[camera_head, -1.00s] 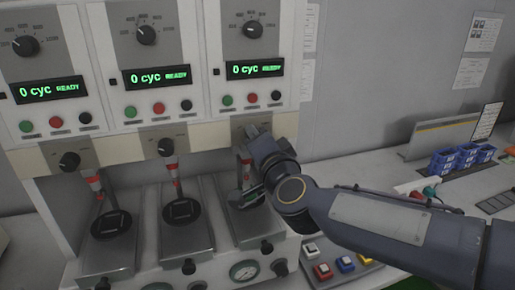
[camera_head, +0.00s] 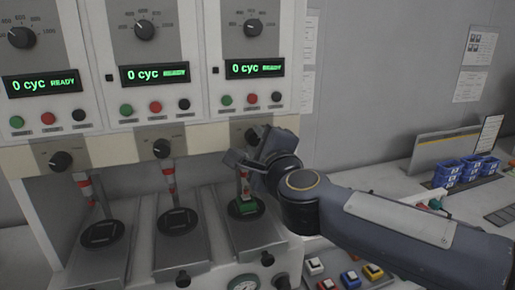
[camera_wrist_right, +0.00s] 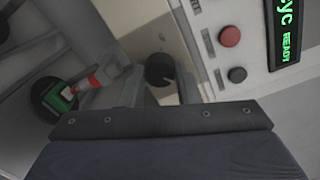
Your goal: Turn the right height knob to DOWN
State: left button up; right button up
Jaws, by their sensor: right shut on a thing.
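The right height knob (camera_head: 251,134) is a black round knob on the cream strip below the right display, partly hidden by my right gripper. It also shows in the right wrist view (camera_wrist_right: 159,69), where my gripper's pale fingers reach toward it on both sides. My right gripper (camera_head: 257,146) is at the knob and shut on it; the contact itself is mostly hidden. The knob's label cannot be read. My left gripper is out of view.
The middle height knob (camera_head: 162,148) and left height knob (camera_head: 61,161) sit on the same strip. Below the right knob, a green part (camera_head: 243,207) lies on the right station under a red-and-white plunger. Blue bins (camera_head: 466,170) stand on the bench at right.

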jog(key=shift+m+b, duration=0.3)
jog(key=shift+m, duration=0.5)
jog(key=o, duration=1)
jog(key=shift+c, duration=0.2)
jog(key=v, duration=0.8)
jog(key=shift+w, duration=0.1)
